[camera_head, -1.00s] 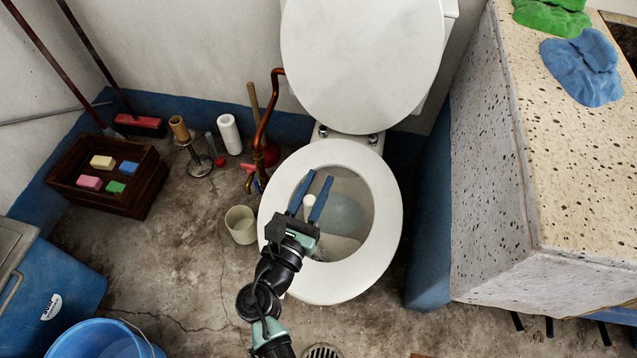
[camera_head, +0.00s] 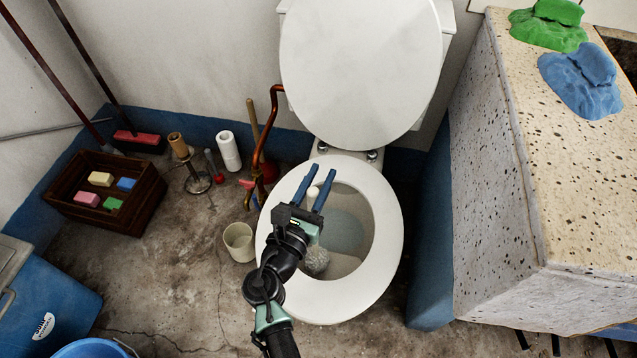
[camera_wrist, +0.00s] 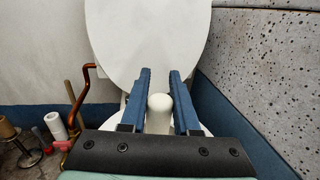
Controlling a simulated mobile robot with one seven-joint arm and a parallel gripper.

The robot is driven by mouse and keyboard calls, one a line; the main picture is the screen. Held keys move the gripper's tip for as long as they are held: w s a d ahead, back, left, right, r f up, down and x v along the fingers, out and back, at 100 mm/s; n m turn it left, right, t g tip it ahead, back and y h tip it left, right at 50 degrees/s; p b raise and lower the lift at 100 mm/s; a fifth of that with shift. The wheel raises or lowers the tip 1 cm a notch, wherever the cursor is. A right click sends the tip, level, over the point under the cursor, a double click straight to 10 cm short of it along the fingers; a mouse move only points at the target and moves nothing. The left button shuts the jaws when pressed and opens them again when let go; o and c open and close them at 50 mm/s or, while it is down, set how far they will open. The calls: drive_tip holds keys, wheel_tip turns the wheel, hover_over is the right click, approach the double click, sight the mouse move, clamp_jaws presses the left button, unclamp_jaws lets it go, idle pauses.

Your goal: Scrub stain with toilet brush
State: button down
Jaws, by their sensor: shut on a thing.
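My gripper (camera_head: 317,190) is over the left part of the toilet bowl, with its blue fingers pointing toward the raised lid. It is shut on the white handle of the toilet brush (camera_head: 313,197), and the handle end also shows between the fingers in the wrist view (camera_wrist: 160,115). The pale bristle head (camera_head: 316,261) hangs inside the bowl, partly hidden by my wrist. The toilet (camera_head: 390,235) has its lid up and its seat ring down. I see no clear stain; the lower left of the bowl is hidden by my arm.
A beige cup-like holder (camera_head: 239,241) stands on the floor left of the toilet. A bent copper pipe (camera_head: 268,140) rises behind it. A speckled stone block (camera_head: 500,190) closes off the right side. A wooden crate with sponges (camera_head: 140,215) is at the left.

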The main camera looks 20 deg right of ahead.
drive_tip(key=shift+d, duration=0.15)
drive_tip(key=shift+s+d, duration=0.3)
drive_tip(key=shift+d, duration=0.2)
drive_tip(key=shift+s+d, duration=0.3)
drive_tip(key=shift+d, duration=0.2)
drive_tip(key=shift+s+a+p, duration=0.4)
drive_tip(key=shift+s, duration=0.4)
drive_tip(key=shift+s+a+p, duration=0.35)
drive_tip(key=shift+s+a, duration=0.1)
drive_tip(key=shift+s, duration=0.3)
drive_tip(key=shift+s+a+p, duration=0.4)
drive_tip(key=shift+s, duration=0.4)
drive_tip(key=shift+d, duration=0.15)
drive_tip(key=shift+s+d, duration=0.7)
drive_tip(key=shift+d, duration=0.2)
